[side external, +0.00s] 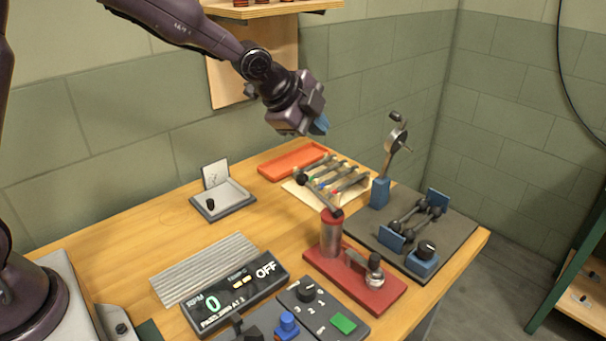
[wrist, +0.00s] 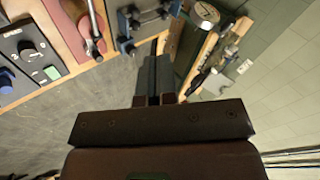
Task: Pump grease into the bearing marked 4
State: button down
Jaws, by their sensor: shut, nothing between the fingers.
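My gripper (side external: 319,126) is shut and empty, held high above the back of the bench, clear of everything. Its closed fingers also show in the wrist view (wrist: 155,75). A grease pump, a red cylinder (side external: 331,236) with a black-knobbed lever (side external: 318,192), stands on a red base (side external: 390,297) with a metal fitting (side external: 374,272) beside it. A selector panel (side external: 318,312) has a black knob (side external: 306,290), small numerals around it and a green button (side external: 343,322). No bearing marked 4 can be made out.
A rack (side external: 350,193) of colour-marked tools and an orange tray (side external: 292,161) lie behind. A display (side external: 235,293) reads OFF and 0 RPM. A small grey tray (side external: 232,202) sits left.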

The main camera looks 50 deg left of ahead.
dwell(0.3)
send_over(313, 189)
jog(key=a, duration=0.2)
notch_tip(313, 189, down, 9)
jog(key=shift+s+d+r, duration=0.15)
jog(key=shift+d+r, duration=0.05)
jog(key=shift+f, duration=0.1)
dwell(2.0)
jog(key=shift+a+f, duration=0.1)
jog(key=shift+f, duration=0.2)
